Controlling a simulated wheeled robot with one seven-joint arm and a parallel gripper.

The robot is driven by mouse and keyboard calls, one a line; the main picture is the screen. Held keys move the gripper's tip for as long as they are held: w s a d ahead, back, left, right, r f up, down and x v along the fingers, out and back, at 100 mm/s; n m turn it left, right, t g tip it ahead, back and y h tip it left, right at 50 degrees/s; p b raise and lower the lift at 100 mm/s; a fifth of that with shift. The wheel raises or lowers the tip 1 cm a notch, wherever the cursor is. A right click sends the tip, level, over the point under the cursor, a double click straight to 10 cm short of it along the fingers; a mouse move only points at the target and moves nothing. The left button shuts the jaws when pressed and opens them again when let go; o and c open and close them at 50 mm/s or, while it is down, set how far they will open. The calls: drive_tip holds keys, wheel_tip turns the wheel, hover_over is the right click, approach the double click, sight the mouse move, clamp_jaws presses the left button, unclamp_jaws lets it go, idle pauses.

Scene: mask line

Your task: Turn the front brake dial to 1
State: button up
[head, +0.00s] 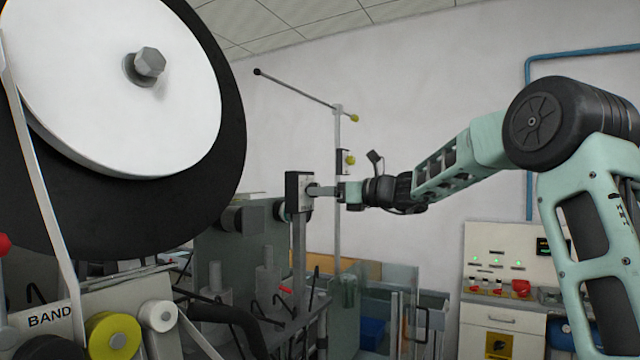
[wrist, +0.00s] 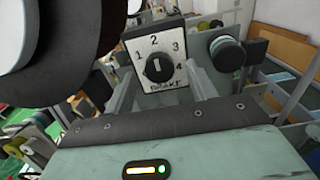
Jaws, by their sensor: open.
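The brake dial is a black round knob (wrist: 158,67) on a white plate (wrist: 139,77) marked BRAKE, with numbers 1 to 4 around it. The white mark on the knob points upward, roughly toward 2. In the head view the dial's box (head: 297,192) stands on a grey post, its face turned right toward my arm. My gripper (head: 322,190) is open, with its fingertips close to the dial face; contact cannot be told.
A large white and black reel (head: 130,90) fills the upper left of the head view. A thin upright pole (head: 338,150) with a crossbar stands behind the dial. Rods and clear panels (head: 375,310) lie below. A control cabinet (head: 505,290) stands at right.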

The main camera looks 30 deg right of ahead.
drive_tip(key=shift+x, duration=0.85)
drive_tip(key=shift+c, duration=0.4)
drive_tip(key=c, duration=0.9)
drive_tip(key=shift+f+b, duration=0.15)
drive_tip(key=shift+b, duration=0.15)
drive_tip(key=n+b, duration=1.1)
drive_tip(key=b, duration=0.4)
drive_tip(key=shift+n, duration=0.3)
drive_tip(key=shift+b, duration=0.35)
